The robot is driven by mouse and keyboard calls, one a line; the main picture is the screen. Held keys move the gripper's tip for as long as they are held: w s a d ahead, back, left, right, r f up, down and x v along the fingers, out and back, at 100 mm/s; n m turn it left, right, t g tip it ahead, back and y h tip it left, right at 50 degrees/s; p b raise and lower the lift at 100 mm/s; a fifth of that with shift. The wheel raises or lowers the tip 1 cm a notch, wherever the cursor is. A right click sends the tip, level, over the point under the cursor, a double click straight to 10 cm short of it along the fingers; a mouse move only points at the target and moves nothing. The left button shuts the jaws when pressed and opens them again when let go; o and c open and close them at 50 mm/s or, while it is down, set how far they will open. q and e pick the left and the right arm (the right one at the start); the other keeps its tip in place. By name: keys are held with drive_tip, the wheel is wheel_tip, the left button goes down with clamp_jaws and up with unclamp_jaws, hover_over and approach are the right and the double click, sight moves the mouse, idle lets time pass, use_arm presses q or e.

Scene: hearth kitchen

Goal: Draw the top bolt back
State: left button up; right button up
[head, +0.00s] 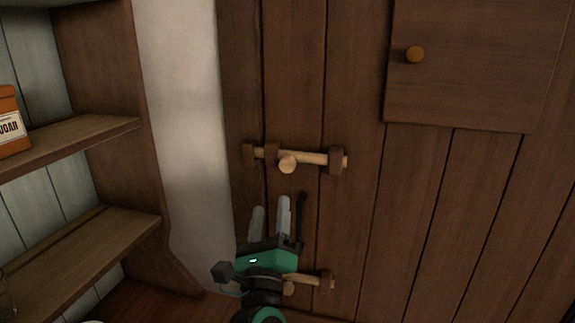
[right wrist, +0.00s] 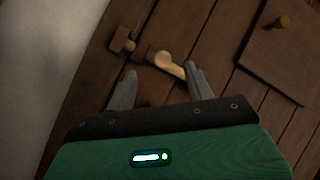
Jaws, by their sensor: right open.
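The top bolt (head: 311,158) is a pale wooden bar lying across the dark plank door, through brown brackets at both ends. Its round knob (head: 287,164) stands out near the left part of the bar. In the right wrist view the knob (right wrist: 164,57) shows beyond the fingers, with a bracket (right wrist: 122,40) to its left. My right gripper (head: 270,207) is open and empty, below the top bolt, its fingers pointing up towards it and apart from it in the head view. A lower bolt (head: 311,281) is partly hidden behind my right gripper. My left gripper is not in view.
The dark plank door (head: 350,225) fills the right side, with a small raised hatch (head: 470,85) and its round knob (head: 415,54). At left are wooden shelves (head: 75,143) with an orange sugar box (head: 10,122). A pale wall strip (head: 185,120) lies between.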

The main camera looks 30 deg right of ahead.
sight(287, 167)
drive_tip(key=w+d+r+m+g+p, duration=0.1)
drive_tip(key=w+d, duration=0.1)
drive_tip(key=d, duration=0.1)
drive_tip(key=w+d+r+m+p, duration=0.1)
drive_tip(key=w+d+r+p, duration=0.1)
drive_tip(key=w+d, duration=0.1)
drive_tip(key=w+d+r+m+g+p, duration=0.1)
drive_tip(key=w+d+p, duration=0.1)
drive_tip(key=w+d, duration=0.1)
drive_tip(key=shift+w+d+r+g, duration=0.1)
drive_tip(key=shift+w+r+g, duration=0.05)
drive_tip(key=shift+r+g, duration=0.15)
drive_tip(key=shift+w+d+r, duration=0.1)
drive_tip(key=shift+w+d, duration=0.3)
drive_tip(key=shift+w, duration=0.05)
